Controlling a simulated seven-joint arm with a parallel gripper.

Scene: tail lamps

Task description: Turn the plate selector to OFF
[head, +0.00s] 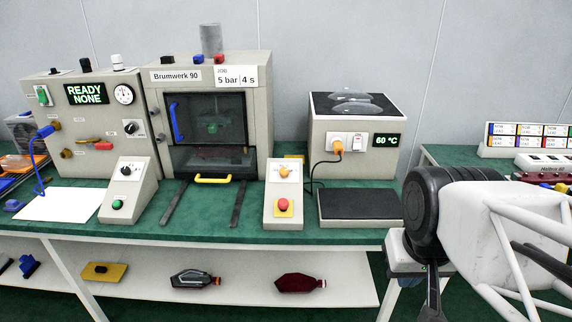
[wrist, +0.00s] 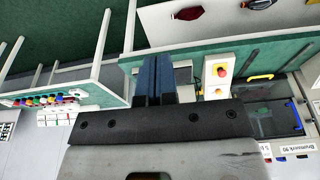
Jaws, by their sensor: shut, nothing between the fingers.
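No label in view clearly reads plate selector. A grey console (head: 126,189) at the left has a black rotary knob (head: 126,171) above a green button. A second console (head: 283,191) has a small orange knob (head: 284,170) above a red button on yellow; it also shows in the wrist view (wrist: 217,90). Lettering around both knobs is too small to read. A hot-plate box (head: 352,145) with a 60 °C display stands to the right. My gripper (head: 432,305) is at the lower right, apart from all of these; its blue fingers (wrist: 156,72) are together and empty.
A Brumwerk 90 press (head: 208,110) stands behind the consoles. A lower shelf (head: 240,285) holds lamps. Another green bench stands at the right.

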